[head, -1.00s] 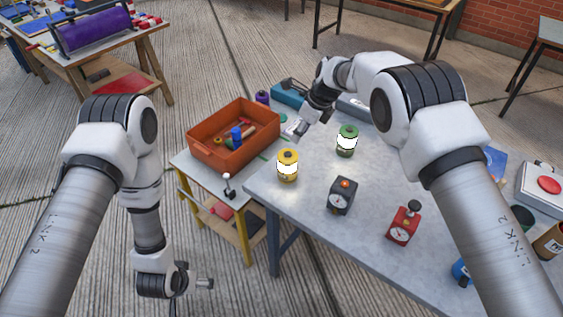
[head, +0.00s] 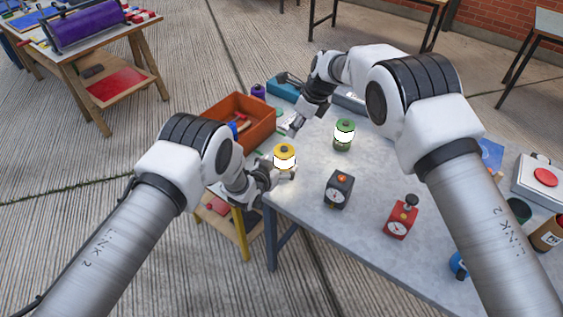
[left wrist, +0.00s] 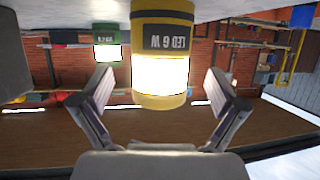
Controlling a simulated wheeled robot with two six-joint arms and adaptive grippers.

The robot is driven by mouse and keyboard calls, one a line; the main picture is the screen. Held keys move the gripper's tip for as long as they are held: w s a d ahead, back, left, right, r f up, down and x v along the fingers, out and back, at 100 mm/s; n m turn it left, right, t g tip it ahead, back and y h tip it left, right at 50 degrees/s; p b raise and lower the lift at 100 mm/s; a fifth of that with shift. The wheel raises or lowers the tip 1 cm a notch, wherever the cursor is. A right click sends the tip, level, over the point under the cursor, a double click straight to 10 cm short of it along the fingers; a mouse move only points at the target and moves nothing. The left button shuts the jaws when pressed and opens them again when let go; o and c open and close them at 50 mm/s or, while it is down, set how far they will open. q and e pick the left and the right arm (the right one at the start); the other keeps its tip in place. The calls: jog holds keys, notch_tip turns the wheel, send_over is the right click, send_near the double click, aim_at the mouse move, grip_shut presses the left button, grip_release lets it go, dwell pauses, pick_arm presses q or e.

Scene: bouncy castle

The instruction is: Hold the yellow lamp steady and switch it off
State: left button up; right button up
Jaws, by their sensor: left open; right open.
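The yellow lamp (head: 284,153) stands upright at the near left corner of the grey table, its band glowing white. It also shows large in the left wrist view (left wrist: 162,55), inverted, with "LED 6 W" on its label. My left gripper (head: 276,171) is open at the lamp; in the left wrist view its fingers (left wrist: 159,80) stand on either side of it, with visible gaps. My right gripper (head: 291,126) is open and empty behind the lamp, near the table's left edge. The lamp's switch cannot be made out.
A lit green lamp (head: 344,134) stands behind and right of the yellow one. A black gauge box (head: 339,190) and a red one (head: 401,219) are on the grey table (head: 300,204). An orange bin (head: 262,132) lies left, partly hidden by my left arm.

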aim_at(284, 160)
pick_arm(q)
jog(key=x, duration=0.4)
jog(key=shift+f, duration=0.1)
jog(key=shift+c, duration=1.3)
jog(key=c, duration=1.3)
pick_arm(e)
grip_shut()
jog(key=shift+d+f, duration=0.1)
